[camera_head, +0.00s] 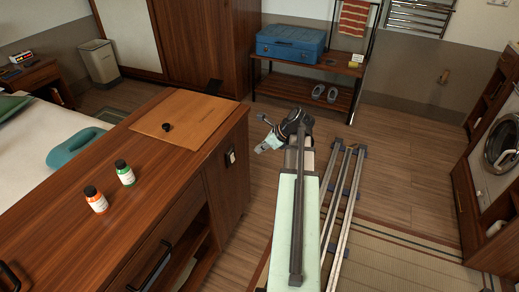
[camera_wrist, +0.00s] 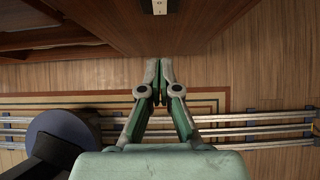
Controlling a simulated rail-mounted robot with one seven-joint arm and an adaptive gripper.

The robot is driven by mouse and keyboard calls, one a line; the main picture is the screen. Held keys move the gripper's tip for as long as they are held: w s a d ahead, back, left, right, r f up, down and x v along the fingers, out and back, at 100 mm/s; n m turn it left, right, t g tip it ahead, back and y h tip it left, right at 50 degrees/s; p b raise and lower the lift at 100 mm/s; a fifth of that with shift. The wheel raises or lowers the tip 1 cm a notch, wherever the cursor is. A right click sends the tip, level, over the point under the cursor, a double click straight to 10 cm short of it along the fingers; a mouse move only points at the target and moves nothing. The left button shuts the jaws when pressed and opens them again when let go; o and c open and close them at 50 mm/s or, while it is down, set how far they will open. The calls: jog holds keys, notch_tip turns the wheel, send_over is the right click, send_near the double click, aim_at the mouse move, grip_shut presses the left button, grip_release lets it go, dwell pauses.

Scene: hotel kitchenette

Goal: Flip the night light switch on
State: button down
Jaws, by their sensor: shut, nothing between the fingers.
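A small switch plate, light with dark edges (camera_head: 231,156), is on the end panel of the wooden cabinet, below the top's edge. In the wrist view a small pale fitting with dark sides (camera_wrist: 159,6), seemingly the same switch, shows at the top edge, partly cut off. Its on or off position is too small to tell. My gripper (camera_head: 259,150) is to the right of the panel, with a gap between it and the switch. In the wrist view my gripper (camera_wrist: 159,68) is shut and empty, its fingertips together below the switch in the picture.
A shelf rack (camera_head: 305,93) with a blue case stands behind.

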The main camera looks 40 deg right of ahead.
aim_at(233, 158)
jog(key=shift+f, duration=0.15)
jog(key=shift+s+d+f+p, duration=0.1)
jog(key=shift+f+p, duration=0.4)
jog(key=shift+f, duration=0.15)
jog(key=w+r+x, duration=0.1)
jog(key=w+x, duration=0.1)
jog(key=x, duration=1)
jog(key=shift+w+a, duration=0.25)
jog(key=shift+a, duration=0.25)
